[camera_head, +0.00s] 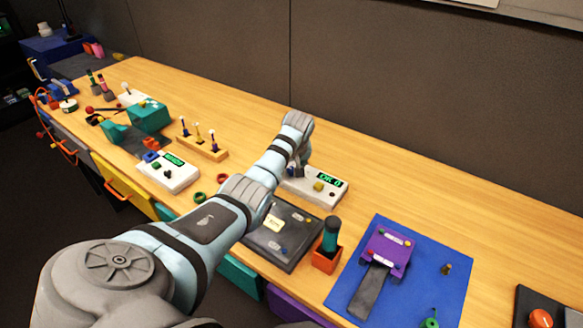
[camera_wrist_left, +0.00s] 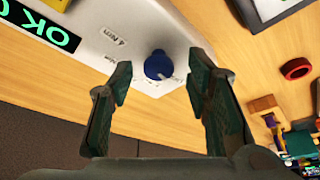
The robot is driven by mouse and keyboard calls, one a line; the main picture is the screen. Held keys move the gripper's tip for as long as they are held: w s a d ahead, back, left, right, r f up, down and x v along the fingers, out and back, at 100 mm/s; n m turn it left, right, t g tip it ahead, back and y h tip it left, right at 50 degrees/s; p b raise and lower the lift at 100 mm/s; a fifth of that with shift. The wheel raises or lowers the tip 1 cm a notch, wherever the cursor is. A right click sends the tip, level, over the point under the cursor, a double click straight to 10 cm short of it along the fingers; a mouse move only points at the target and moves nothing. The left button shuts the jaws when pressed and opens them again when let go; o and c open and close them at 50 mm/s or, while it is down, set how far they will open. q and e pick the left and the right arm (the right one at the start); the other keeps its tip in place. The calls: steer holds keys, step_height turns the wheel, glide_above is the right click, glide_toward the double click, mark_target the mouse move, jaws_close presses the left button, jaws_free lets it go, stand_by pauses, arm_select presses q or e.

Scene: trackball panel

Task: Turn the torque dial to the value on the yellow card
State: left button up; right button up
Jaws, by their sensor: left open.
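The blue torque dial (camera_wrist_left: 158,66) sits on a white panel (camera_wrist_left: 85,20) with a lit green display (camera_wrist_left: 40,24), upside down in the wrist view. A "4 Nm" label (camera_wrist_left: 117,42) is printed beside the dial; another label near it is partly hidden. My left gripper (camera_wrist_left: 161,80) is open, one finger on each side of the dial, with gaps visible. In the head view the display (camera_head: 330,181) shows, while my arm hides most of the dial area and the left gripper (camera_head: 296,168). A small pale yellow card (camera_head: 274,224) lies on a dark tray; its writing is unreadable.
The dark tray (camera_head: 287,253) lies in front of the panel. An orange holder with a dark green handle (camera_head: 331,235) and a blue mat (camera_head: 452,288) with a purple device (camera_head: 387,250) are to the right. A red ring (camera_wrist_left: 296,68) lies nearby on the table.

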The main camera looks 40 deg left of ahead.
arm_select(q)
jaws_close()
